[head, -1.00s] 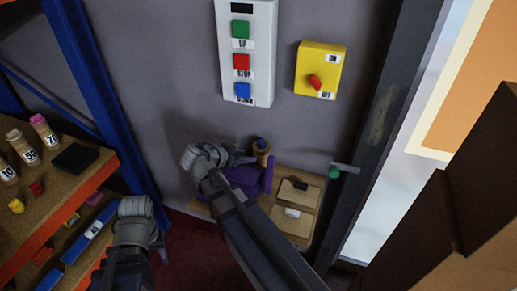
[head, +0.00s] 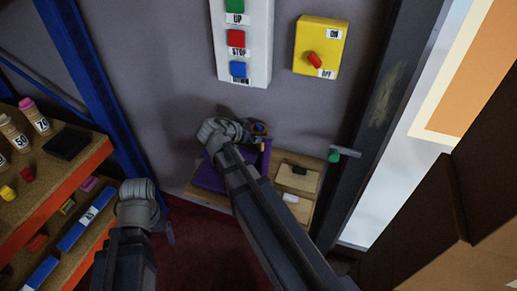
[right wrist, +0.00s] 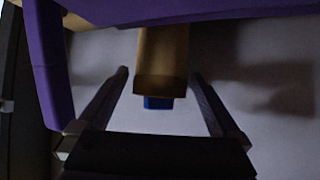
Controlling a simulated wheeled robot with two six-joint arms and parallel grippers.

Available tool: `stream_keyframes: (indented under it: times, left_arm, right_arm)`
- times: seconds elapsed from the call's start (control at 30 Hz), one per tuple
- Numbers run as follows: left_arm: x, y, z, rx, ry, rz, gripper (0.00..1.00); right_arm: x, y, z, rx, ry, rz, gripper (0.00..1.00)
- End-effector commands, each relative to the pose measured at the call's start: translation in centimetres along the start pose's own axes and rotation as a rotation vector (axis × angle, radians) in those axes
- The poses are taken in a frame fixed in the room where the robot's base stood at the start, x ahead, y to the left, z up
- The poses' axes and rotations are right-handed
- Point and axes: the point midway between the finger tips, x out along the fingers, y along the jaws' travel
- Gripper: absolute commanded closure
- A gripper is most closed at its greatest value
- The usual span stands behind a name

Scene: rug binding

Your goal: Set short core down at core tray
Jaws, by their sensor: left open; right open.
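My right gripper (right wrist: 159,80) is open, one finger on each side of the core; contact is not clear. My left gripper (head: 166,232) is open and empty, low at the left.
A shelf rack (head: 60,185) at the left holds several numbered cores and small colored items. Small wooden bins (head: 298,178) stand right of the tray. A button panel (head: 240,40) and yellow switch box (head: 320,47) hang on the wall. A dark post (head: 372,120) stands at the right.

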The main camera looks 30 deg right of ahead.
Motion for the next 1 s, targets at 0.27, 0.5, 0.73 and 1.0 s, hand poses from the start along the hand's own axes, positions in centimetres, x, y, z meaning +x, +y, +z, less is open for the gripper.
stream_keyframes:
  times: [0.27, 0.5, 0.73, 1.0]
  left_arm:
    - [0.57, 0.06, -0.03, 0.000, 0.000, 0.000, 0.14]
    - [0.57, 0.06, -0.03, 0.000, 0.000, 0.000, 0.14]
    - [0.57, 0.06, -0.03, 0.000, 0.000, 0.000, 0.14]
    - [0.57, 0.06, -0.03, 0.000, 0.000, 0.000, 0.14]
  right_arm:
    - [1.12, -0.06, -0.07, 0.000, 0.000, -0.001, 0.00]
    - [1.10, -0.05, -0.06, 0.000, 0.000, -0.001, 0.22]
    - [1.10, -0.04, -0.05, 0.000, 0.000, -0.001, 0.48]
    - [1.10, -0.04, -0.05, 0.000, 0.000, -0.001, 0.79]
